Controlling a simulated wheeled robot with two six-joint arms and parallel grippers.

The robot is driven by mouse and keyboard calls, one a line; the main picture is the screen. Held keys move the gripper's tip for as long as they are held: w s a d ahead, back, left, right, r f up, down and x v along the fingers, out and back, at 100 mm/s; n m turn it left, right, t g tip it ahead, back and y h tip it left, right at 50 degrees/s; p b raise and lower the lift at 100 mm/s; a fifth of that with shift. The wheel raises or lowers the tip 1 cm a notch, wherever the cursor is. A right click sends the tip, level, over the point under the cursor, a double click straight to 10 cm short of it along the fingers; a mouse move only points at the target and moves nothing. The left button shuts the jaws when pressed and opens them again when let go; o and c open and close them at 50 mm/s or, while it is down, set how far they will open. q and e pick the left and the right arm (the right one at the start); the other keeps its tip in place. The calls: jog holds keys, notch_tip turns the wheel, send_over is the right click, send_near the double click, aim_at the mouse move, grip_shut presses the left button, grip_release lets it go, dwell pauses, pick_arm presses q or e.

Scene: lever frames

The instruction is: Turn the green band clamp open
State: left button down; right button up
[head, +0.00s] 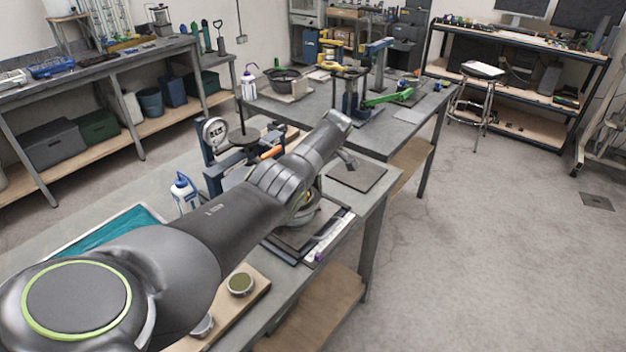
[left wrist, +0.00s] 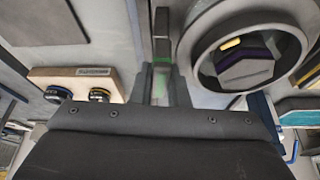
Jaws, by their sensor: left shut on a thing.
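In the left wrist view my left gripper (left wrist: 161,76) is shut on a narrow upright bar with green on it, the handle of the green band clamp (left wrist: 161,50). Most of the handle is covered by the fingers. A thick grey ring (left wrist: 196,72) stands close to the right of it, with a dark faceted piece and a yellow mark inside. In the head view my left arm crosses the near bench and hides the gripper and most of the clamp. My right gripper is in neither view.
A wooden board (head: 255,297) with a round jar (head: 240,284) lies at the bench's front. A white bottle (head: 184,193), a gauge (head: 215,132) and a teal tray (head: 112,232) are left of my arm. A dark mat (head: 357,176) lies at right.

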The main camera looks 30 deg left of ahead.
aim_at(321, 174)
pick_arm(q)
jog(key=shift+n+b, duration=0.6)
jog(key=shift+b, duration=0.05)
jog(key=c, duration=1.4)
grip_release()
jog(key=shift+d+r, duration=0.15)
jog(key=shift+r, duration=0.3)
jog(key=v, duration=0.5)
jog(key=shift+w+d+r+p, duration=0.1)
jog(key=shift+w+r+p, duration=0.05)
jog(key=shift+p, duration=0.2)
jog(key=b+v, duration=0.2)
jog(key=v, duration=0.9)
jog(key=shift+w, duration=0.2)
